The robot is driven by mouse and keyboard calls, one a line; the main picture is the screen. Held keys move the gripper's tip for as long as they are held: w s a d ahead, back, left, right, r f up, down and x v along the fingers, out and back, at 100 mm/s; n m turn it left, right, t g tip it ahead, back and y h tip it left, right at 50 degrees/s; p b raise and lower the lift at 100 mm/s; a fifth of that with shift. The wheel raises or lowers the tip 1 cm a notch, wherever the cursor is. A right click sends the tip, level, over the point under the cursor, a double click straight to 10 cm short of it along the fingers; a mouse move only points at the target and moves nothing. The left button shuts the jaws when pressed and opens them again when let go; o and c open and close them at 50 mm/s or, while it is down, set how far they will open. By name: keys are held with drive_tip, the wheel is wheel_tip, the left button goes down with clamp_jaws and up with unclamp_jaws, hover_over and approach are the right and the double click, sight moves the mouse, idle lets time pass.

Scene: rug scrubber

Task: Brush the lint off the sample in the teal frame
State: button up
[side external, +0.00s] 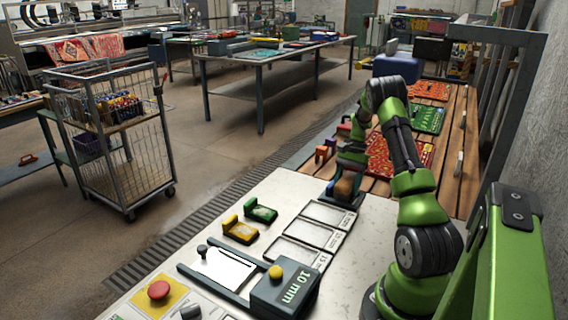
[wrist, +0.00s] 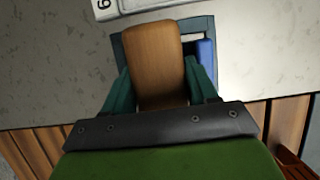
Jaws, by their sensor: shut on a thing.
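My gripper (side external: 350,164) is low at the far end of the pale worktop. In the wrist view its two teal-green fingers (wrist: 161,92) are shut on a brown wooden brush (wrist: 157,65), one on each side. The brush (side external: 345,187) is at a dark blue-grey tray (side external: 331,198); I cannot tell whether it touches the tray's floor. In the wrist view the tray (wrist: 204,24) surrounds the brush, with a blue piece (wrist: 206,52) to its right. The brush's underside is hidden. Patterned samples, red (side external: 410,152) and green (side external: 428,119), lie on the slatted table; I cannot make out a teal frame.
Outlined pads (side external: 318,234) lie on the worktop nearer the camera. Yellow (side external: 239,229) and green (side external: 260,210) holders stand left of them. A box marked 10 mm (side external: 287,288) and a red button (side external: 158,290) are nearer still. Small coloured pieces (side external: 325,151) stand left of my gripper.

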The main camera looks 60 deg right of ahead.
sight(345, 182)
drive_tip(key=shift+a+f, duration=0.15)
drive_tip(key=shift+a, duration=1.55)
drive_tip(key=shift+d+r, duration=0.2)
drive_tip(key=shift+d, duration=2.05)
drive_tip(key=shift+r, duration=0.1)
drive_tip(key=shift+r, duration=2.95)
drive_tip(key=shift+w, duration=0.1)
